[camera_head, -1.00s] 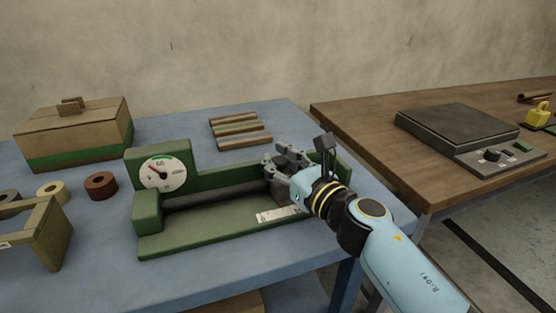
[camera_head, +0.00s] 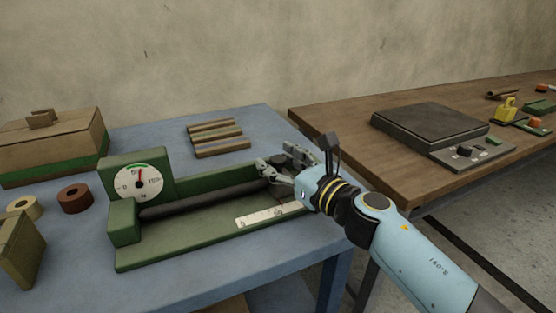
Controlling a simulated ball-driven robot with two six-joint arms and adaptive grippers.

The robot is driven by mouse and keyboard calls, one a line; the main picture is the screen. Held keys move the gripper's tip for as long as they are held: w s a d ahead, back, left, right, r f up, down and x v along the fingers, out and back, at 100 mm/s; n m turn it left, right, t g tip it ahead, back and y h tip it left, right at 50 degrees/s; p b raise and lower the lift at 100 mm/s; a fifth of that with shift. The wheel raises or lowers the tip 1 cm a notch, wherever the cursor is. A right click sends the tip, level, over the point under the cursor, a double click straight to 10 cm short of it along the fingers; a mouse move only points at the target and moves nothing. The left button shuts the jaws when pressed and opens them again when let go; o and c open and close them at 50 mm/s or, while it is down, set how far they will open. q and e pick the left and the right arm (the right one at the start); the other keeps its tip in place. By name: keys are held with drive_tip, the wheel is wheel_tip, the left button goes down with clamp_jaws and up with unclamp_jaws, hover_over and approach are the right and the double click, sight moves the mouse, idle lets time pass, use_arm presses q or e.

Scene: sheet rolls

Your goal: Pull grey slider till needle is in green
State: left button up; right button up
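The green pull gauge (camera_head: 180,240) lies on the blue table, with a round white dial (camera_head: 138,182) at its left end. The needle points almost straight up, at or very near the green arc on the dial's top; its exact place is too small to tell. A dark rod runs right from the dial block to the grey slider (camera_head: 287,160), which is mostly hidden by my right gripper (camera_head: 279,171). The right gripper's fingers are around the slider at the gauge's right end and look shut on it. My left gripper is not in view.
A cardboard box (camera_head: 50,150), a cream roll (camera_head: 24,207) and a brown roll (camera_head: 75,199) are at the left. Several wooden strips (camera_head: 217,138) lie behind the gauge. A brown table (camera_head: 345,130) with a dark flat device (camera_head: 432,125) stands at the right.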

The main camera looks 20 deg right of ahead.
drive_tip(key=shift+w, duration=0.1)
drive_tip(key=v, duration=1.1)
drive_tip(key=shift+s, duration=0.25)
drive_tip(key=shift+s+d, duration=0.1)
drive_tip(key=shift+s, duration=0.15)
